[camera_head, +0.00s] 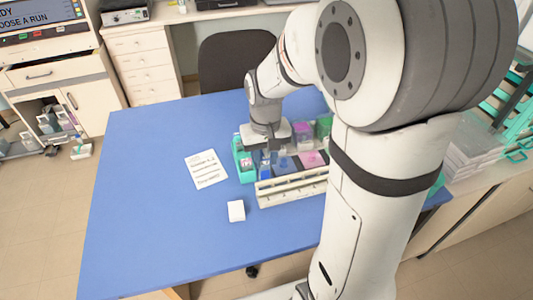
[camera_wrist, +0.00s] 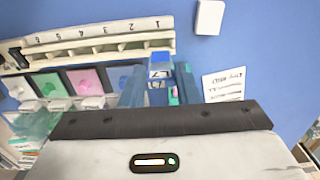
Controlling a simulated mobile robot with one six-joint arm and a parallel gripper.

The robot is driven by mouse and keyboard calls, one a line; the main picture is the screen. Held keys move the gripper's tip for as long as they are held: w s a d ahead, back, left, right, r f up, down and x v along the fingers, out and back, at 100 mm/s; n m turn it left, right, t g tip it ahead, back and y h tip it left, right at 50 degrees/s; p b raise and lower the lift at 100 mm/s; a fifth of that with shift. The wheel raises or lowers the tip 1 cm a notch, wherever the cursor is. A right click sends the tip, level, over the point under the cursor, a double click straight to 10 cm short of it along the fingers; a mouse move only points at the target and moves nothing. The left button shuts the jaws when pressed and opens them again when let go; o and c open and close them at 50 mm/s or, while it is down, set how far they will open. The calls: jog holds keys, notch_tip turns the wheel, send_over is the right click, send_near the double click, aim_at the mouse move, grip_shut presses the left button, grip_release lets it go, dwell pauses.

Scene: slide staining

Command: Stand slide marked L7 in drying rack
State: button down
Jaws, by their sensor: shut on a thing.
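My gripper (camera_wrist: 160,66) is shut on a slide (camera_wrist: 160,72) between its two blue fingers in the wrist view. The slide has a blue end and a pale label; the marking is too small to read surely. In the head view my gripper (camera_head: 268,152) is over the staining jars, and the slide cannot be made out clearly. A long cream rack (camera_head: 290,197) with numbered slots lies in front of the jars.
Jars with pink (camera_wrist: 84,80) and green (camera_wrist: 48,84) contents stand beside the rack. A teal holder (camera_head: 241,160) stands at the jars' left. A printed sheet (camera_head: 207,170) and a white block (camera_head: 236,211) lie on the blue table (camera_head: 150,190). The table's left side is clear.

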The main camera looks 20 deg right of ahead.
aim_at(266, 176)
jog(key=shift+d+f+b, duration=0.1)
jog(key=shift+f+b, duration=2.4)
jog(key=shift+f, duration=1)
jog(key=shift+f, duration=0.35)
jog(key=c, duration=1)
grip_release()
jog(key=shift+r, duration=0.1)
notch_tip(266, 176, up, 8)
jog(key=shift+f+b, duration=0.15)
jog(key=shift+b, duration=0.15)
jog(key=shift+s, duration=0.1)
